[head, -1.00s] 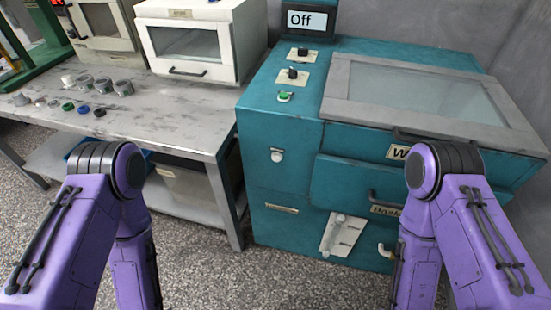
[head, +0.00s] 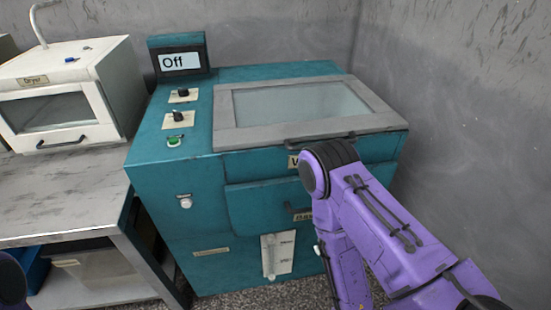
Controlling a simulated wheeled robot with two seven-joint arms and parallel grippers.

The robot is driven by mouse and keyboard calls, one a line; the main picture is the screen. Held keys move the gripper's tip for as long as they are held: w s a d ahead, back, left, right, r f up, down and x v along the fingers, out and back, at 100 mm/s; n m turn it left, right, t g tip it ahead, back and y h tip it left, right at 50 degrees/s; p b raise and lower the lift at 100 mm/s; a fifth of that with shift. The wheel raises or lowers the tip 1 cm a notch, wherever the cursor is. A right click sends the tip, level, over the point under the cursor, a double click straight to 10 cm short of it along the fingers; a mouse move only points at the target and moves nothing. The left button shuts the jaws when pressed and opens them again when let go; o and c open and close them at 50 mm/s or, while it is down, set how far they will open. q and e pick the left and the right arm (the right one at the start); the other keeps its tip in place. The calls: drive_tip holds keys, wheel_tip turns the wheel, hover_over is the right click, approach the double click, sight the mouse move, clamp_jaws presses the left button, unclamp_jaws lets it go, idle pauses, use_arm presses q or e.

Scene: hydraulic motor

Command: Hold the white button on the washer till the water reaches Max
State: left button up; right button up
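The teal washer (head: 160,225) stands in the middle of the head view with its grey-framed glass lid (head: 300,103) closed. Its white button (head: 185,203) sits on the front face at the left, with nothing touching it. A white level gauge plate (head: 278,253), its small writing too blurred to read, is low on the front. The display (head: 180,61) on top reads "Off". My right arm covers the front right of the washer; its gripper is not visible. Only a dark piece of my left arm shows at the lower left edge, and the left gripper is out of view.
A grey metal table (head: 60,205) with a white dryer (head: 60,95) stands close to the washer's left side. Two knobs and a green button (head: 174,141) are on the washer's top left. A grey wall (head: 460,110) is behind and at the right.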

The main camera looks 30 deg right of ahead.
drive_tip(key=shift+c, duration=0.3)
clamp_jaws()
idle(1.6)
